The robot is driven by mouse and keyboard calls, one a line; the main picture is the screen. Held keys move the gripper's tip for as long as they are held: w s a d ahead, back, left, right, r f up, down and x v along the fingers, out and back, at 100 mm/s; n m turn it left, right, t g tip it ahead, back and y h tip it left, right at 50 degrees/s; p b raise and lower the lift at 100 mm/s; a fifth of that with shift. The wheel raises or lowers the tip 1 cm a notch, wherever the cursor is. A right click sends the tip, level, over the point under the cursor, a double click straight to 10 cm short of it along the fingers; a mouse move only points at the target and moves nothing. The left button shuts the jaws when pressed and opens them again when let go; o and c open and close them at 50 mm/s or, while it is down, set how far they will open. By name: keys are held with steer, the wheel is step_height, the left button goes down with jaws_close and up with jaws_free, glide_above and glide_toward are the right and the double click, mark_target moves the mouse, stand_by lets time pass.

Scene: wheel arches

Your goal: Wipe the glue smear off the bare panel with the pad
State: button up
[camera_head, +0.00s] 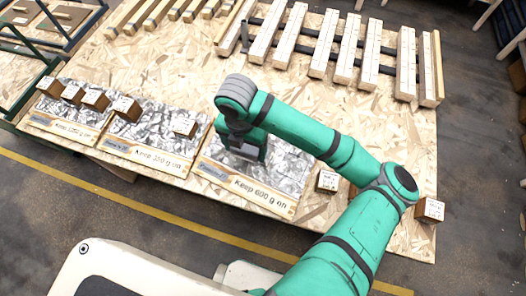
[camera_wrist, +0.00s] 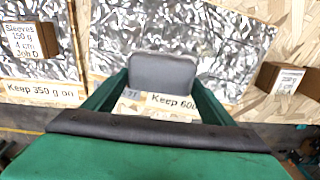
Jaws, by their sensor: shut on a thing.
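My gripper (camera_head: 243,150) is over the right-hand foil-like panel (camera_head: 285,172), the one with no blocks on it, labelled "Keep 600 g on". It is shut on a grey pad (camera_wrist: 163,73), which shows between the two green fingers in the wrist view. The pad (camera_head: 244,151) also shows under the gripper in the head view. It is low over the panel; I cannot tell whether it touches. The panel's crinkled silver surface (camera_wrist: 215,45) surrounds the pad in the wrist view. I cannot make out the glue smear; the pad and gripper hide part of the panel.
Loose blocks stand to the right, one close to the panel (camera_head: 327,180), another at the board's corner (camera_head: 430,209). Wooden slats (camera_head: 350,45) lie behind.

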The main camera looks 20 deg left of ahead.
steer(key=shift+s+r, duration=0.15)
steer(key=shift+r, duration=1.55)
